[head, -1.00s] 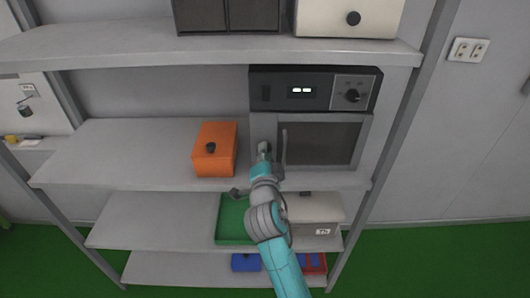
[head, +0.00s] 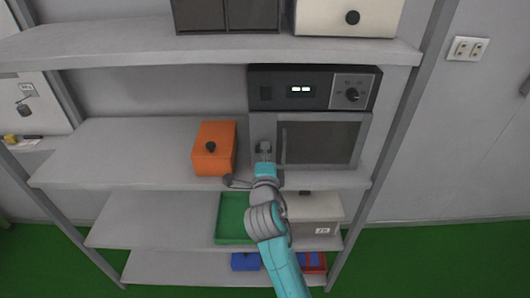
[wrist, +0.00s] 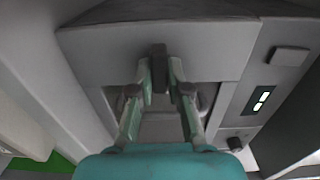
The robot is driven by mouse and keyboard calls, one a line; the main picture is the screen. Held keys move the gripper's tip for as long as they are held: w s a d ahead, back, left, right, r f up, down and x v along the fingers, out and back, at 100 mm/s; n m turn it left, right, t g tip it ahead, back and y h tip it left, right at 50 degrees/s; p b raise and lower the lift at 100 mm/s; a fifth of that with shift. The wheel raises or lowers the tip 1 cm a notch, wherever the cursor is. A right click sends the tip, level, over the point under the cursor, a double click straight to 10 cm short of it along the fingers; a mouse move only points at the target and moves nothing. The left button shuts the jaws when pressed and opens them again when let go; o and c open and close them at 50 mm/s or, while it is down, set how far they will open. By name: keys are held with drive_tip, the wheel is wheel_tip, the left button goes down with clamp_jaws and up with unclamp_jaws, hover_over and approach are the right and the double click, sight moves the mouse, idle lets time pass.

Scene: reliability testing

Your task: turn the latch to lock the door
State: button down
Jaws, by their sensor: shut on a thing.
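The oven (head: 372,128) stands on the middle shelf, with a dark window in its door (head: 320,143) and an upright handle (head: 284,143). The door looks shut. The latch (wrist: 158,66) is a small dark knob, seen between my fingertips in the wrist view. My gripper (wrist: 159,75) is shut on it, with one finger on each side. In the head view my gripper (head: 264,156) is at the oven's front, left of the handle. There the latch is small and partly hidden, so its exact angle cannot be told.
An orange box (head: 214,150) with a dark knob stands close to the left of my gripper. A green tray (head: 234,225) and a grey box (head: 318,213) are on the shelf below. A control panel with a dial (head: 352,95) sits above the door.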

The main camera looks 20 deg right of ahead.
idle(0.4)
drive_tip(key=c, duration=1.1)
unclamp_jaws()
drive_tip(key=v, duration=1.2)
